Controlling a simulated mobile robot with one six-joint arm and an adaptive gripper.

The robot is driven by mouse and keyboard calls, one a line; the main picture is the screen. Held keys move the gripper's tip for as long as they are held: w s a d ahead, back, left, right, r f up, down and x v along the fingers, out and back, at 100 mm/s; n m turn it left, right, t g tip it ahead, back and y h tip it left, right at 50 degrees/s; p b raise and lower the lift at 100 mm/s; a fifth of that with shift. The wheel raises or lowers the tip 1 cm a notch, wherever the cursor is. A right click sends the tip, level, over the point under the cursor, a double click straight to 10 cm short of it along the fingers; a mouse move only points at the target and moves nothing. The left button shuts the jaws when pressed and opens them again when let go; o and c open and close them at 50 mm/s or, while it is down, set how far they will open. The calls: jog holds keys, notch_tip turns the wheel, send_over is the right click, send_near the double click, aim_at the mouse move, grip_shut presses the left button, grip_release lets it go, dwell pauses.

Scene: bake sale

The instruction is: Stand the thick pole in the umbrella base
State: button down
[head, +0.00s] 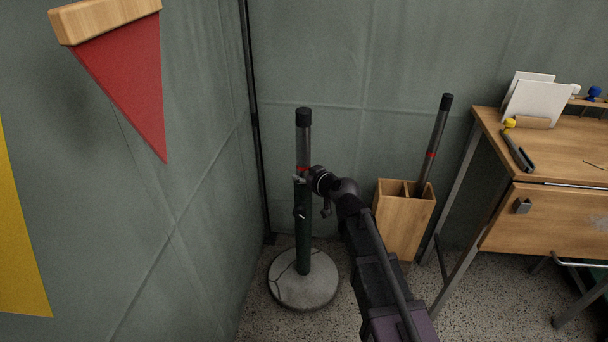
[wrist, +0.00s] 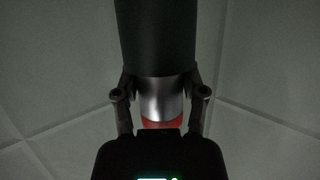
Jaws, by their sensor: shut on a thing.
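The thick pole (head: 303,140) is upright, with a dark cap, a grey metal length and a red band. It is in line with the dark green tube (head: 304,245) of the umbrella base (head: 304,292), a round, cracked, pale disc on the floor. The pole's lower end does not show; it appears to be inside the tube, with the red band near the gripper. My gripper (head: 303,178) is shut on the pole from the right.
A wooden box (head: 400,222) with compartments holds another, leaning pole (head: 436,135) to the right. A wooden desk (head: 560,150) with cards and small tools stands further right. Grey wall panels (head: 190,200) close in on the left and behind. A red pennant (head: 135,80) hangs upper left.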

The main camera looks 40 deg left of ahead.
aim_at(308, 160)
jog(key=shift+s+d+f, duration=0.2)
jog(key=shift+d+f, duration=0.05)
jog(key=shift+f, duration=0.15)
jog(key=shift+c, duration=0.4)
grip_release()
jog(key=shift+d+r+p, duration=0.1)
jog(key=shift+r+p, duration=0.1)
jog(key=shift+p, duration=0.15)
jog(key=shift+w+r+p, duration=0.15)
jog(key=shift+r+p, duration=0.25)
jog(key=shift+p, duration=0.2)
jog(key=r+p, duration=0.5)
jog(key=shift+a+r, duration=0.15)
jog(key=shift+a, duration=0.2)
notch_tip(308, 160, up, 19)
jog(key=p, duration=1.9)
jog(key=shift+w, duration=0.1)
